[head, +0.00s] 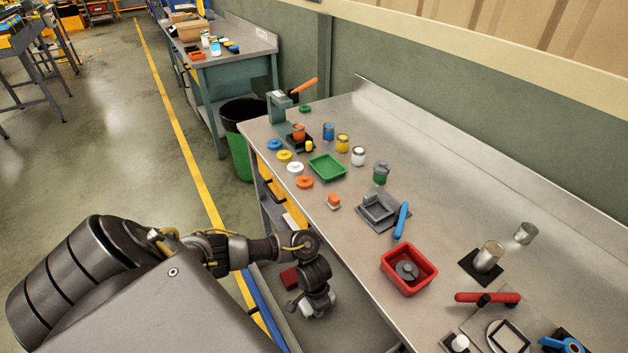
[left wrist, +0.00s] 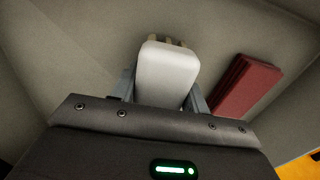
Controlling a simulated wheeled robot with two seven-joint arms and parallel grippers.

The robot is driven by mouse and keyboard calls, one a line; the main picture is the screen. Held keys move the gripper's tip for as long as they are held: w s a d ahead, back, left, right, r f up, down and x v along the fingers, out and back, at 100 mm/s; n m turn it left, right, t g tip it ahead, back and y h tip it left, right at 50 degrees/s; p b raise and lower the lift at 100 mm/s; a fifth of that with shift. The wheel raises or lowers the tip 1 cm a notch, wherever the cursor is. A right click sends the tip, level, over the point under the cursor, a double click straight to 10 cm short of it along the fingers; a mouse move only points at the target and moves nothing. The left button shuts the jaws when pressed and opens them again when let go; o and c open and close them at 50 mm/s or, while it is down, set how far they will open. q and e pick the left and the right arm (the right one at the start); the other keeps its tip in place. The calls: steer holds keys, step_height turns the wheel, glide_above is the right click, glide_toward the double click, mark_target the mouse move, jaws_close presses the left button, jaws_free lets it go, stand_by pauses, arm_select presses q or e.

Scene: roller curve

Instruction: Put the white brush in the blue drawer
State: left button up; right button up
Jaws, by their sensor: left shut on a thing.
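My left gripper (head: 318,306) is low beside the workbench, over the grey inside of an open drawer whose blue front (head: 270,312) shows as a strip at the left. In the left wrist view my left gripper (left wrist: 163,92) is shut on the white brush (left wrist: 167,72), with a finger on each side and tan bristles just showing at its far end. How far the brush is above the drawer floor I cannot tell. My right gripper is not in view.
A dark red block (left wrist: 245,85) lies on the grey floor right of the brush; it also shows in the head view (head: 289,277). The workbench top (head: 310,225) above carries a red tray (head: 409,285), a green tray (head: 327,181) and several cans. A yellow drawer front (head: 266,180) is farther back.

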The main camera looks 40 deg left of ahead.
arm_select(q)
steer(key=shift+f, duration=0.7)
steer(key=shift+f, duration=0.15)
steer(key=o, duration=1)
steer(key=shift+o, duration=0.2)
step_height(320, 180, up, 11)
steer(key=p, duration=0.4)
steer(key=shift+p, duration=0.3)
steer(key=shift+r+p, duration=0.45)
steer(key=shift+r, duration=0.25)
steer(key=shift+a, duration=0.1)
